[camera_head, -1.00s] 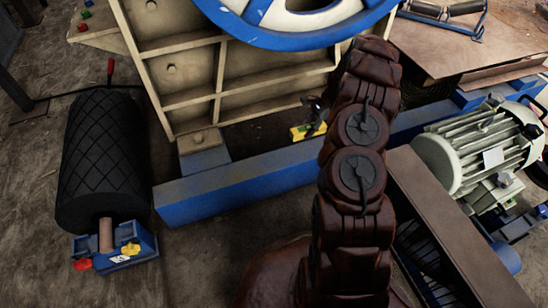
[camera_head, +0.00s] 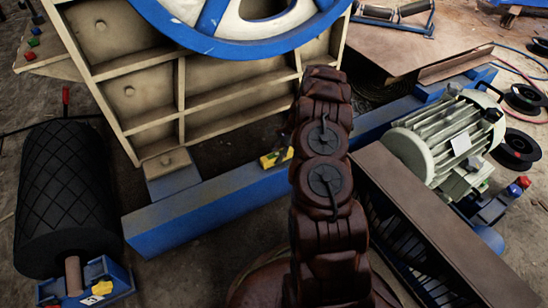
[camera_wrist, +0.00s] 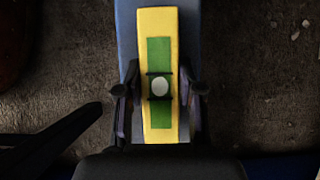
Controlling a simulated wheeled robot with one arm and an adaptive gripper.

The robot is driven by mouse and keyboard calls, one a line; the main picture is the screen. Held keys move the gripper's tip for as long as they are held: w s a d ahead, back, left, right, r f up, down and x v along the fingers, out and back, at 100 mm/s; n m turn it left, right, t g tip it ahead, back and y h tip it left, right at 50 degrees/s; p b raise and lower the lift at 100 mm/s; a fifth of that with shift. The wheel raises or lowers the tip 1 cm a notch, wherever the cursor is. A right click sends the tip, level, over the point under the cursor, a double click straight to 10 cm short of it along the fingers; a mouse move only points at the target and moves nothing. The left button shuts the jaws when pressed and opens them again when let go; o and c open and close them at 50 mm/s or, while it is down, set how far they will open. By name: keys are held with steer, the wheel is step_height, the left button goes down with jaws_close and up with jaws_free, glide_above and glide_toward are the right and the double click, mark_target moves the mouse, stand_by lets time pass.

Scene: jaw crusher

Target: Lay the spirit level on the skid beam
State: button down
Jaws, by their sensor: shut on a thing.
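The spirit level is a yellow bar (camera_head: 276,157) with green panels, small in the head view and partly hidden by my arm. In the wrist view the level (camera_wrist: 158,35) runs lengthwise between the fingers, with a round pale vial in its middle. My gripper (camera_wrist: 159,90) is shut on its sides around the vial. The skid beam is the long blue beam (camera_head: 200,218); in the wrist view the beam (camera_wrist: 126,30) lies beneath the level, roughly in line with it. I cannot tell whether they touch. My arm hides most of the gripper in the head view.
The cream ribbed crusher body (camera_head: 150,85) and its blue-rimmed flywheel (camera_head: 225,38) stand just behind the beam. A black roller (camera_head: 65,195) is at left. A pale motor (camera_head: 450,140) and a brown channel (camera_head: 430,225) are at right.

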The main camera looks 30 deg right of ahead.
steer(key=c, duration=0.7)
jaws_free()
steer(key=shift+f, duration=0.1)
steer(key=p+v, duration=0.4)
steer(key=v, duration=0.8)
